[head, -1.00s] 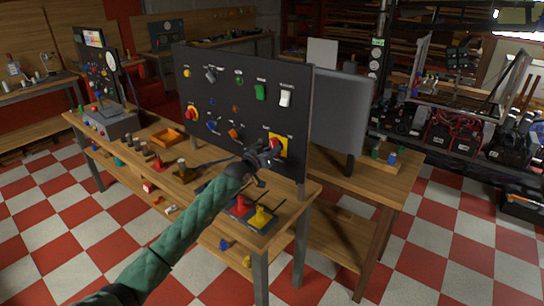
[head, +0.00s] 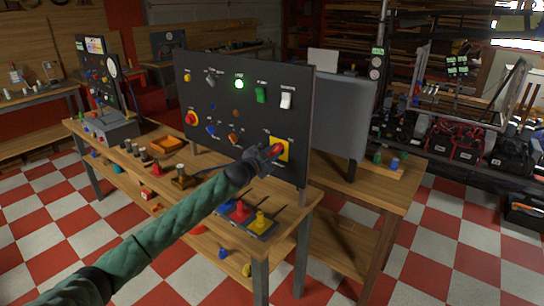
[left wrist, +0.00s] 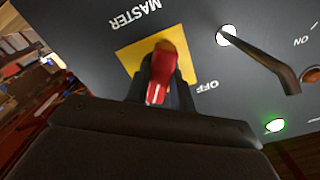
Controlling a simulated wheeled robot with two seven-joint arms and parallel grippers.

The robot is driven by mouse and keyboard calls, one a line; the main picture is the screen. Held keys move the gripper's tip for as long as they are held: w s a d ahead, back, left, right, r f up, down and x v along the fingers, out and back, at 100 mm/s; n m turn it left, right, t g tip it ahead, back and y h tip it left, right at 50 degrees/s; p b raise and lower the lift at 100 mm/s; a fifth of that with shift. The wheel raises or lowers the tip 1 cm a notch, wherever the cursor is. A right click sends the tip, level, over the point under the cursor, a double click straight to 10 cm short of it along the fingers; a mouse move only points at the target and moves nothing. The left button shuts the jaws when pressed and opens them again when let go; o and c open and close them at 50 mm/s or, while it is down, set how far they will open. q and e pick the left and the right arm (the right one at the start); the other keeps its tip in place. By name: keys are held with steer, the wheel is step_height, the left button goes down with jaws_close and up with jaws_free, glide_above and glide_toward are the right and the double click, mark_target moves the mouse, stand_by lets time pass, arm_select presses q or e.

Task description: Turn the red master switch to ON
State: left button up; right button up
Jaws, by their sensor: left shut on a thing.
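The red master switch (head: 277,149) sits on a yellow plate (head: 286,155) at the lower right of the dark upright panel (head: 215,125). My left gripper (head: 269,153) is at the switch, its fingers shut on the red handle. In the left wrist view the red handle (left wrist: 160,78) stands between the two dark fingers, over the yellow plate (left wrist: 128,58). The words MASTER and OFF show beside the plate; the handle's exact setting is hard to tell. A green lamp (head: 239,84) on the panel is lit. My right gripper is not in view.
A grey panel (head: 340,115) stands to the right.

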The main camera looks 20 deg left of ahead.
arm_select(q)
steer(key=shift+m, duration=0.9)
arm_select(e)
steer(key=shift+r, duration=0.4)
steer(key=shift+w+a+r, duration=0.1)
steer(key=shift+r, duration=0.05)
arm_select(q)
steer(key=o, duration=1)
